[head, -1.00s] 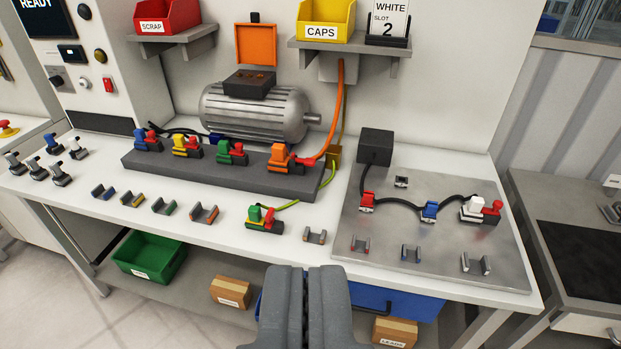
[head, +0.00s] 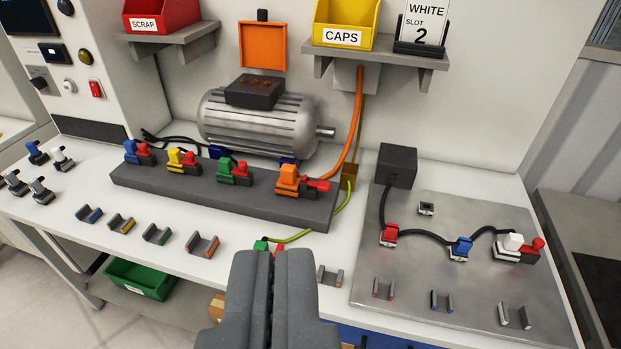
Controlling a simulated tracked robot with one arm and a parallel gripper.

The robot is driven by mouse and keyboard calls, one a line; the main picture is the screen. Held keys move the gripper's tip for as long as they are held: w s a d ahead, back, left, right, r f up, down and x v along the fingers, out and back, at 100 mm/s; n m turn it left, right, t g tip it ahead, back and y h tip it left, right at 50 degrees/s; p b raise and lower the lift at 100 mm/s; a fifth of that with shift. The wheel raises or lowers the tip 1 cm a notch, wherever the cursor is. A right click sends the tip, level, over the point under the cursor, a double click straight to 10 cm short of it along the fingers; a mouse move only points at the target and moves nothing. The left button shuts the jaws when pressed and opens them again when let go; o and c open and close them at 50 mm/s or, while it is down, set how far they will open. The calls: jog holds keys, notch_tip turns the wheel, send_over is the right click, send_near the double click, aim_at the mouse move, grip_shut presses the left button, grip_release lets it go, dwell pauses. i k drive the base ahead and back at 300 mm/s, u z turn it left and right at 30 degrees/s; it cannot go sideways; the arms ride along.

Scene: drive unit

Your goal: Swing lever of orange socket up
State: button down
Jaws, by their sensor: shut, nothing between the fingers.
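The orange socket (head: 288,179) sits at the right end of the dark grey block (head: 215,196) on the bench. A red lever (head: 318,185) sticks out low on its right side, and an orange cable runs up from there. My gripper (head: 272,256) is shut and empty. In the picture it is below the orange socket and apart from it, over the bench's front part. It hides most of the green socket with the yellow-green wire.
Blue, yellow and green sockets stand left on the block, with the motor (head: 258,122) behind. Loose clips (head: 203,245) lie along the front. A metal plate (head: 460,280) with a black box (head: 397,165) and connectors is at right. A shelf with the yellow CAPS bin (head: 345,22) overhangs the back.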

aim_at(323, 185)
jog(key=z, duration=0.35)
jog(key=i, duration=1)
jog(key=z, duration=0.7)
